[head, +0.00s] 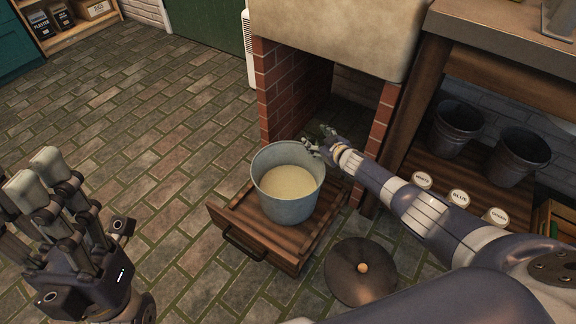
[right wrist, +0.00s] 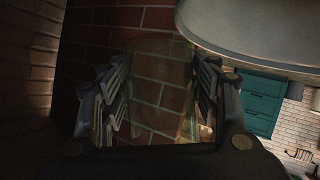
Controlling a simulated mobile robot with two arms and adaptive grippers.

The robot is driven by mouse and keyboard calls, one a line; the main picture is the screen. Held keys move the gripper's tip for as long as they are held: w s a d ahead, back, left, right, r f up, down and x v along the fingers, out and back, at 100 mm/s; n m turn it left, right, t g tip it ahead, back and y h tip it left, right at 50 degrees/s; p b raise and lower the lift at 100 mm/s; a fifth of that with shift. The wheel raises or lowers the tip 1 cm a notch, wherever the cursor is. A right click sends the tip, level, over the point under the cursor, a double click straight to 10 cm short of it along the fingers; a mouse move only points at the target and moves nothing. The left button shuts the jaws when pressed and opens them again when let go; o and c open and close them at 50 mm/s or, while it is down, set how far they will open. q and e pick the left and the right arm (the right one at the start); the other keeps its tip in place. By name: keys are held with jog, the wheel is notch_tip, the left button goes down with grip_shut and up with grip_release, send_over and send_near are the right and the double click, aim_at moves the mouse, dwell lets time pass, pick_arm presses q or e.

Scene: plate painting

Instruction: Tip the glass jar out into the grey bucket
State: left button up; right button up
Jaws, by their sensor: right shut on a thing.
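The grey bucket (head: 290,205) stands upright on a low wooden stand and holds a pale cream content. My right gripper (head: 318,148) is at the bucket's back right rim, its fingers close to the rim; I cannot tell whether they touch it. In the right wrist view the right gripper (right wrist: 160,108) is shut on the glass jar (right wrist: 165,70), a faint clear shape against red brick. The jar's contents and exact tilt cannot be made out, and it is hardly visible in the head view. My left gripper (head: 38,172) is open and empty at the left.
The wooden stand (head: 228,214) has a dark handle. A round dark lid with a knob (head: 345,283) lies on the floor to its right. A brick pillar (head: 275,95) rises behind the bucket. Floor at left is clear.

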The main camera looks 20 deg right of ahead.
jog(key=shift+w+d+f+m, duration=0.1)
jog(key=shift+d+f+m, duration=0.2)
jog(key=shift+m, duration=0.1)
jog(key=shift+w+d+r+m+g+y, duration=0.15)
jog(key=shift+r+m+g+y, duration=0.2)
jog(key=shift+m+y, duration=0.2)
jog(key=shift+r+y, duration=0.1)
jog(key=shift+y, duration=0.15)
dwell(0.5)
